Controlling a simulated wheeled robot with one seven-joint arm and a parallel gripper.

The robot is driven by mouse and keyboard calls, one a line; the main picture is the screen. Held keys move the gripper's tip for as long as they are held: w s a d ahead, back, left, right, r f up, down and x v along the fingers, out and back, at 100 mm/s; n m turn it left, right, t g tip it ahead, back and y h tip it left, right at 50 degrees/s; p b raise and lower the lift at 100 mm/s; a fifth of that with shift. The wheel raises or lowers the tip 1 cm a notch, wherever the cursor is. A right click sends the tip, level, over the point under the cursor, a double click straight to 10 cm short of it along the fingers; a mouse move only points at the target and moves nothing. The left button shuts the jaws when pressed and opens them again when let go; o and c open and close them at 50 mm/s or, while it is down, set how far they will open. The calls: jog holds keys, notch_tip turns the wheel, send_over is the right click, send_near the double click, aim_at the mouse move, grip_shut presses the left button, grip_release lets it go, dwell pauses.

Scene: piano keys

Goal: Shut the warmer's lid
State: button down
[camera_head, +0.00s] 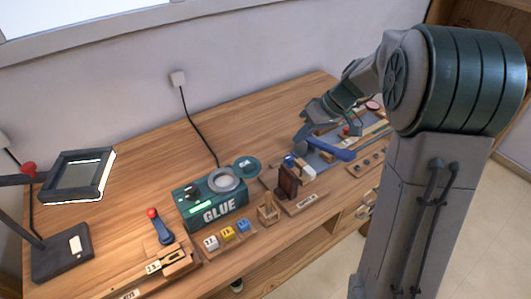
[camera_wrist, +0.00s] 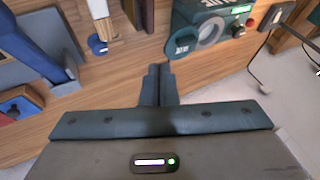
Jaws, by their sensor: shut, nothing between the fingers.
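The warmer (camera_head: 212,203) is a dark green box marked GLUE with a round, light-rimmed pot on top. Its round teal lid (camera_head: 246,167) is swung open, out to the right of the pot opening. In the wrist view the warmer (camera_wrist: 212,22) is at the upper right, and the lid (camera_wrist: 184,42) is at its lower left. My gripper (camera_wrist: 158,72) shows shut and empty there, its fingertips just below the lid in the picture and apart from it. In the head view my arm reaches over the desk right of the lid; the fingertips are hard to make out.
A brown upright block (camera_head: 287,182) and a blue-handled tool (camera_head: 330,148) are right of the lid. A small wooden holder (camera_head: 268,210) and several coloured blocks stand in front of the warmer. A lamp (camera_head: 78,175) is at the left. Desk behind the warmer is mostly clear, except a cable.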

jog(key=w+f, duration=0.1)
jog(key=w, duration=0.1)
jog(key=p, duration=0.2)
send_near(259, 163)
notch_tip(259, 163, down, 4)
jog(key=w, duration=0.2)
jog(key=s+a, duration=0.1)
jog(key=s+a+n+p, duration=0.1)
jog(key=shift+a+f+y, duration=0.3)
jog(key=shift+f+y, duration=0.1)
jog(key=shift+s+a+f, duration=0.1)
jog(key=shift+s+a, duration=0.1)
jog(key=shift+a, duration=0.15)
